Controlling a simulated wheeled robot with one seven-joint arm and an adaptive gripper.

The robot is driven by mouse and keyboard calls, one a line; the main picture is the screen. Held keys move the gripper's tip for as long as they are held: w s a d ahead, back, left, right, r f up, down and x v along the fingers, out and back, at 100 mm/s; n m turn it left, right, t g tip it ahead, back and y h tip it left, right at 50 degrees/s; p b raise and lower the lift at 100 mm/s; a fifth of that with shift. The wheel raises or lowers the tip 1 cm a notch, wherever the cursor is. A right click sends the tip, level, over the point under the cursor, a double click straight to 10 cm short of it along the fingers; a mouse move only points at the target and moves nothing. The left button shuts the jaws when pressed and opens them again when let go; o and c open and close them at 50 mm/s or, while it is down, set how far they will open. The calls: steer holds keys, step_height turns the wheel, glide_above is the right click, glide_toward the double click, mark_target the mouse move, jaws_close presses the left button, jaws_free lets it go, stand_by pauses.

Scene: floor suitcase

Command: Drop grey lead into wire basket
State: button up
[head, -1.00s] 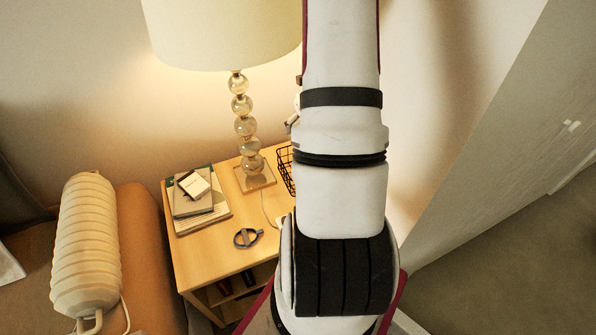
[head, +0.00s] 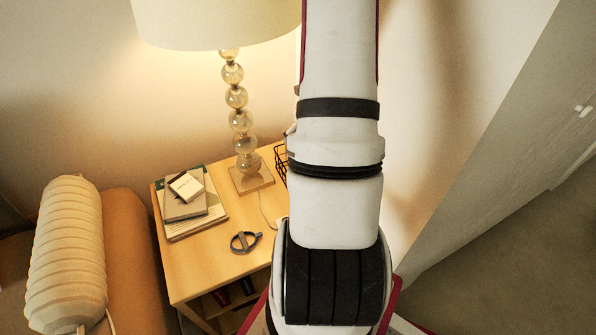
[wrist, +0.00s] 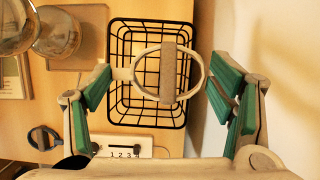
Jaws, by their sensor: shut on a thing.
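The grey lead (wrist: 168,72), a pale ring with a grey-brown band across its middle, is held between the green-padded fingers of my gripper (wrist: 160,77) in the wrist view. A pale tab on its left side meets the left fingertip. The black wire basket (wrist: 120,112) is behind the lead in that view, so the lead hangs over it, with the ring reaching slightly past the basket's right edge. The height above the basket is hard to tell. In the head view only the left edge of the basket (head: 280,164) shows; my arm hides the rest and my gripper.
The basket stands on a wooden bedside table (head: 190,268), close to the wall. A second, darker ring-shaped item (head: 246,242) lies near the table's front. Books (head: 190,212) and a glass-ball lamp (head: 240,120) stand left of the basket. A white numbered object (wrist: 122,146) lies below it.

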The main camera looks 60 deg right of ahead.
steer(key=o, duration=1.2)
steer(key=shift+r, duration=0.2)
steer(key=v, duration=1.1)
steer(key=shift+s+a+r, duration=0.1)
steer(key=shift+s+r, duration=0.05)
steer(key=shift+r, duration=0.15)
